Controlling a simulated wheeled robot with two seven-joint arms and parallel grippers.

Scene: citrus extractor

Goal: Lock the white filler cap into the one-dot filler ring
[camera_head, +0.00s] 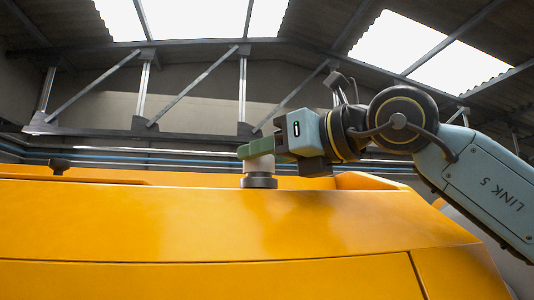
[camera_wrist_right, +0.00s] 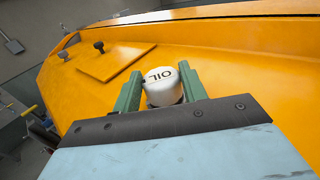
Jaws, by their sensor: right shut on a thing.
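The white filler cap (camera_wrist_right: 162,86), marked "OIL", sits between the green fingers of my right gripper (camera_wrist_right: 160,88) in the right wrist view. In the head view my right gripper (camera_head: 258,149) reaches in from the right and is shut on the cap (camera_head: 259,164). The cap is upright on or just above a grey metal filler ring (camera_head: 259,181) on top of the orange machine. I cannot tell whether it is seated or turned. Any dots on the ring are not visible. My left gripper is not in view.
The orange machine body (camera_head: 220,225) fills the lower head view. A dark knob (camera_head: 59,165) also stands at the left in the head view. Space above the machine is free.

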